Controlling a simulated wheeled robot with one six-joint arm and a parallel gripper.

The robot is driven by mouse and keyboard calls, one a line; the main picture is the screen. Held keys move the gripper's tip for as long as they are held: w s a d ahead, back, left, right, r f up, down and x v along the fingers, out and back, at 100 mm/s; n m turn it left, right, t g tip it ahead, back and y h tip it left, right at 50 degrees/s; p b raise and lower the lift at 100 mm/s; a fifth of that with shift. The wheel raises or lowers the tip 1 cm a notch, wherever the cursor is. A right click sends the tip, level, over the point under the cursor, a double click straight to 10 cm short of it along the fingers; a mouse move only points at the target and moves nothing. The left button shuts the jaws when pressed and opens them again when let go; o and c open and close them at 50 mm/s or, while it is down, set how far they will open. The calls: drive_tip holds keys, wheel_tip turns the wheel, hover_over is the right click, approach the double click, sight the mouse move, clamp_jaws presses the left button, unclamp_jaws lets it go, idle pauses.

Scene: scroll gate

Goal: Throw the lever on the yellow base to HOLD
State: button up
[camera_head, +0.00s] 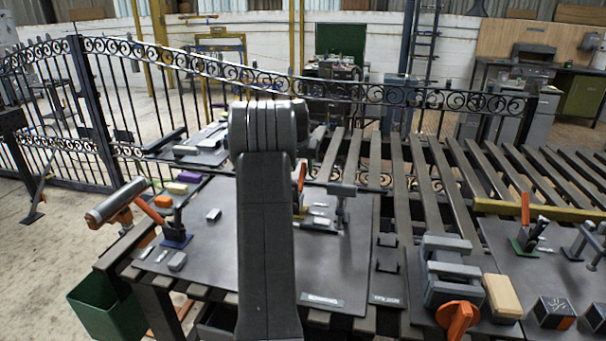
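Another lever (152,211) with an orange handle leans left on a blue base (176,240) at the left of the dark work plate. A third lever (525,208) stands upright on a green base (523,246) at the right. No HOLD marking is readable. My arm rises through the middle of the view, and my gripper is not visible.
The dark plate (340,260) carries small grey blocks and a grey post (341,200). A grey vise (447,270) with an orange knob, a tan block (502,297) and dark cubes are at the right. A green bin (103,306) hangs front left. Scrolled iron railings stand behind.

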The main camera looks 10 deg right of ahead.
sight(303, 169)
drive_tip(key=shift+x, duration=2.25)
drive_tip(key=shift+c, duration=0.2)
clamp_jaws()
